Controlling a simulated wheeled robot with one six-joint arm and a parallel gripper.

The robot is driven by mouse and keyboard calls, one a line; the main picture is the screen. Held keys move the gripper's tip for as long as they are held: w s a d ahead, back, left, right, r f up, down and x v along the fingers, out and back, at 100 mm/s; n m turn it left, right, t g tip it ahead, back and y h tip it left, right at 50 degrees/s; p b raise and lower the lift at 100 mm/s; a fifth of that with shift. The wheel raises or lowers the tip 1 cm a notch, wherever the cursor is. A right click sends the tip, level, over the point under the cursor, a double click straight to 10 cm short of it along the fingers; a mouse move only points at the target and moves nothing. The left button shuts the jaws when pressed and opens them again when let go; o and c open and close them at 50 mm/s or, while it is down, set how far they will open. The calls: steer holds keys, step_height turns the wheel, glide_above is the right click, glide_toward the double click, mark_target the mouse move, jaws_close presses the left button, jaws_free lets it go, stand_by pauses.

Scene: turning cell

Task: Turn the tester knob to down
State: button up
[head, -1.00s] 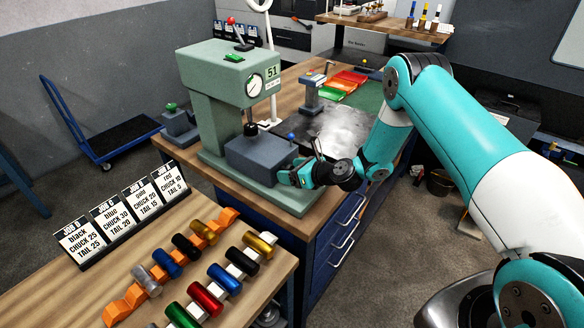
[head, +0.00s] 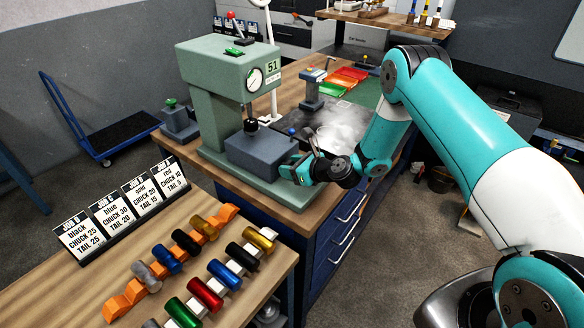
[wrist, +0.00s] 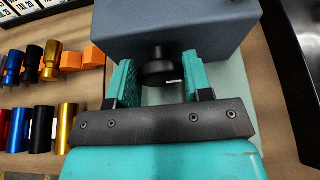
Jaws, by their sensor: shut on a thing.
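The green tester (head: 215,125) stands on the wooden bench, with a dial and a "51" plate on its head. Its blue-grey block (head: 258,152) sits at the base. In the wrist view, the black round knob (wrist: 158,72) sticks out of the front of the block (wrist: 215,35). A white mark on the knob points to the right in that view. My gripper (wrist: 160,80) has a teal finger on each side of the knob and is shut on it. In the head view my gripper (head: 293,167) is at the block's right side and hides the knob.
A front table holds several coloured cylinders (head: 205,293) on racks and job cards (head: 125,208). A blue-topped post (head: 312,92) and coloured trays (head: 345,82) stand behind the tester. Blue drawers (head: 335,225) are below the bench.

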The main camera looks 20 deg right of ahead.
steer(key=n+b, duration=0.1)
steer(key=n+t+h+b, duration=0.1)
steer(key=n+b, duration=0.1)
steer(key=shift+a+f+n+t+h+b, duration=0.1)
steer(key=shift+f+n+t+h+b, duration=0.1)
steer(key=shift+n+t+h+b, duration=0.1)
steer(key=n+t+h+b, duration=0.1)
steer(key=n+b, duration=0.1)
steer(key=b, duration=0.1)
steer(key=shift+s+a, duration=0.1)
steer(key=shift+n+t+b, duration=0.4)
steer(key=shift+n+b, duration=0.1)
steer(key=shift+r, duration=0.15)
steer(key=o, duration=0.9)
steer(key=shift+s, duration=0.1)
